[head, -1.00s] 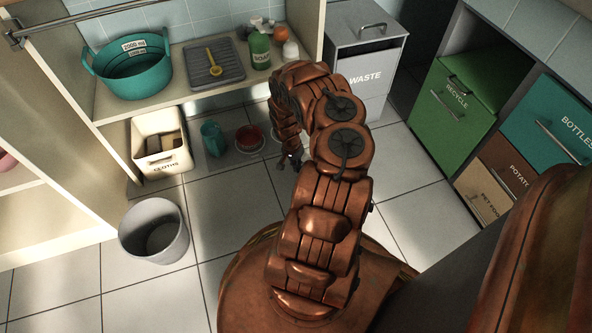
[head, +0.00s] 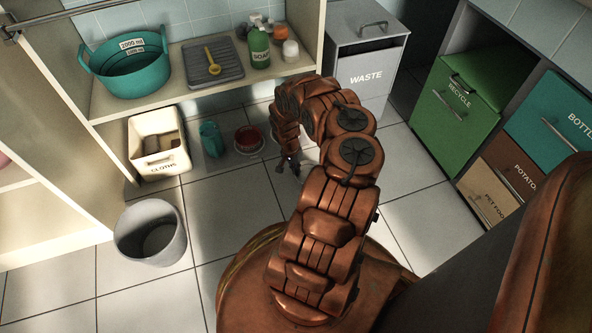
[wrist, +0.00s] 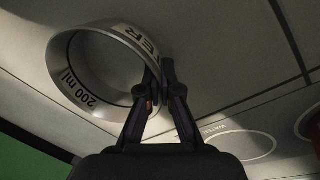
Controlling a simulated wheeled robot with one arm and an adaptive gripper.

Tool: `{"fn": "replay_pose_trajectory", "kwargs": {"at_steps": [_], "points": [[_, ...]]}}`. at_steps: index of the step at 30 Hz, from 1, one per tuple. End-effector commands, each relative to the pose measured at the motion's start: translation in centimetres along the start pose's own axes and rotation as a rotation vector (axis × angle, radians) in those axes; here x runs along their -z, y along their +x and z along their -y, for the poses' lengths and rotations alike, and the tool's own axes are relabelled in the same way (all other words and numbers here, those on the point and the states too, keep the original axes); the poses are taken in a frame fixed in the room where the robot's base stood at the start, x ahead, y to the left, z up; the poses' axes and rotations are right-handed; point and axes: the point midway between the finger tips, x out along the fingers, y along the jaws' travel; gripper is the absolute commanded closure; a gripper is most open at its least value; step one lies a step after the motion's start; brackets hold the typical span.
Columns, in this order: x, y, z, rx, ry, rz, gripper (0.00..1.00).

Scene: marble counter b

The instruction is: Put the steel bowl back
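The steel bowl (wrist: 118,96) fills the upper left of the wrist view, its opening facing the camera, with "200 ml" inside and part of a label ending in "TER" on its wall. My gripper (wrist: 160,72) is closed on its right-hand wall, one finger on each side. Whether it touches the floor is unclear. A round floor marking reading "WATER" (wrist: 238,144) lies bare to the lower right of the bowl. In the head view my gripper (head: 288,163) is low over the floor before the shelf; the bowl does not show clearly there.
A red bowl (head: 247,138) stands on the floor left of my arm, near a teal jug (head: 210,139) and the cloths bin (head: 160,162). A grey bucket (head: 150,247) stands at left. The shelf (head: 200,90) overhangs behind. Floor tiles between are clear.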

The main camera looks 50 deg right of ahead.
Motion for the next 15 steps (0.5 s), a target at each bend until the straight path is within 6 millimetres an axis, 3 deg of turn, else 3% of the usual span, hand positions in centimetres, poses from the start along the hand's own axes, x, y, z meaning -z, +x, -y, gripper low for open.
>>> {"fn": "replay_pose_trajectory", "kwargs": {"at_steps": [2,11,15], "points": [[0.01,0.32,0.06,-0.001,0.0,0.0,1.0],[-0.01,0.2,0.04,0.0,0.0,0.0,0.69],[-0.02,0.21,0.04,0.0,0.0,0.0,0.69]]}}
